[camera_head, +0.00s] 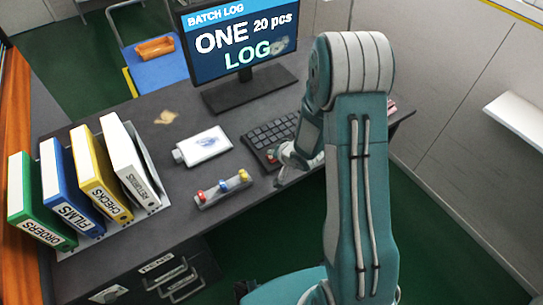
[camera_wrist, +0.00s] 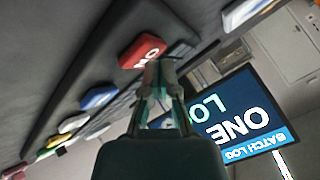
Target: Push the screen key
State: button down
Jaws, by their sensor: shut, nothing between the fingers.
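A dark keyboard (camera_head: 268,133) lies on the desk in front of the monitor. A red key (camera_wrist: 143,52) with white lettering shows in the wrist view, with a blue key (camera_wrist: 98,96) beyond it. A bit of red also shows beside my gripper (camera_head: 277,162) at the keyboard's near left corner. My gripper is shut and empty. In the wrist view its fingertips (camera_wrist: 159,74) appear just beside the red key; I cannot tell whether they touch it. The monitor (camera_head: 240,42) is lit and reads "BATCH LOG", "ONE 20 pcs", "LOG". My arm hides the keyboard's right part.
A small rack (camera_head: 223,190) with red, blue and yellow knobs lies left of my gripper. Several binders (camera_head: 97,185) stand at the left.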

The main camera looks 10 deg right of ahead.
jog(key=shift+r, duration=3)
jog(key=shift+d+r, duration=0.1)
jog(key=shift+r, duration=0.25)
jog(key=s+d+r+n+h, duration=0.1)
jog(key=s+d+r+h, duration=0.15)
jog(key=r, duration=0.55)
jog(key=s+d+r+h, duration=0.2)
jog(key=s+r+h, duration=0.15)
jog(key=r, duration=0.45)
jog(key=s+a+r+n+g, duration=0.1)
jog(key=s+r, duration=0.1)
jog(key=s, duration=0.5)
jog(key=s+a+r+n+g+y, duration=0.1)
jog(key=s+a+r, duration=0.1)
jog(key=s, duration=0.5)
jog(key=s+a+r+n+y, duration=0.1)
jog(key=s+r, duration=0.3)
jog(key=s, duration=0.3)
jog(key=shift+a+r+g, duration=0.25)
jog(key=shift+a+g, duration=0.15)
